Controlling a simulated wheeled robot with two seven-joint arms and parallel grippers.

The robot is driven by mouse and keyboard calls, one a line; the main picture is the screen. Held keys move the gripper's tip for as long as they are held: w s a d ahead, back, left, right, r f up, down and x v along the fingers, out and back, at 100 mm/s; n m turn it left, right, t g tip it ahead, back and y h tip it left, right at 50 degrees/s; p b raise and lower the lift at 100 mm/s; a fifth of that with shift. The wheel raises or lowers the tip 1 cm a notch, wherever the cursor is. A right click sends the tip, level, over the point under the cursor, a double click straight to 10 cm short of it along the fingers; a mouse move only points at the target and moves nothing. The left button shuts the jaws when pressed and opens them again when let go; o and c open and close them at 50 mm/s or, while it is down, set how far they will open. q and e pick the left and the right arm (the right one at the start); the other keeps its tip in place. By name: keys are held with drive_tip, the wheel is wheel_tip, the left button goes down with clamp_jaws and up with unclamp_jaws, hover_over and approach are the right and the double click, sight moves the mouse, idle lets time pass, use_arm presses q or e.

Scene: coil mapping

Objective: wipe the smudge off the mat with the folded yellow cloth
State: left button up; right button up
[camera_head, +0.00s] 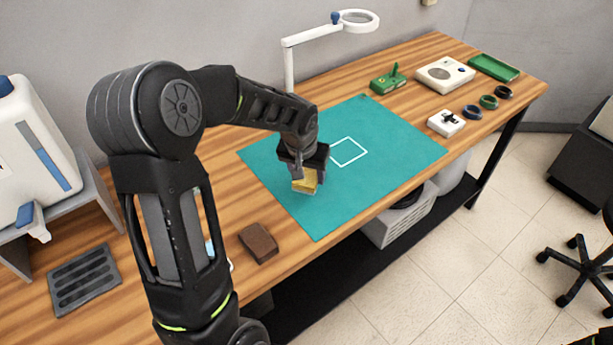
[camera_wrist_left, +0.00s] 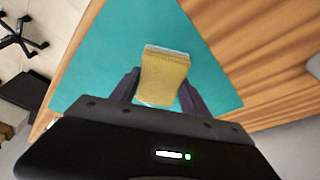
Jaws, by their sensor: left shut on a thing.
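My left gripper (camera_head: 304,170) is shut on the folded yellow cloth (camera_head: 305,183) over the left part of the teal mat (camera_head: 390,128). In the left wrist view the yellow cloth (camera_wrist_left: 164,75) sits between the two dark fingers of the left gripper (camera_wrist_left: 160,92), with pale edges showing, and the teal mat (camera_wrist_left: 110,45) lies behind it. I cannot tell whether the cloth touches the mat. A white square outline (camera_head: 348,152) is marked on the mat, right of the gripper. I see no smudge on the visible mat; the part under the gripper and cloth is hidden. My right gripper is not in view.
A brown block (camera_head: 258,243) and a dark slotted tray (camera_head: 84,281) lie on the wooden table at the left. A white ring lamp (camera_head: 357,21) stands behind the mat. A green device (camera_head: 388,80), white boxes and dark rings stand at the right. The mat's right half is clear.

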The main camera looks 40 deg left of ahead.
use_arm(q)
drive_tip(key=shift+r+p, duration=0.35)
drive_tip(key=shift+r, duration=0.6)
drive_tip(key=shift+d, duration=0.1)
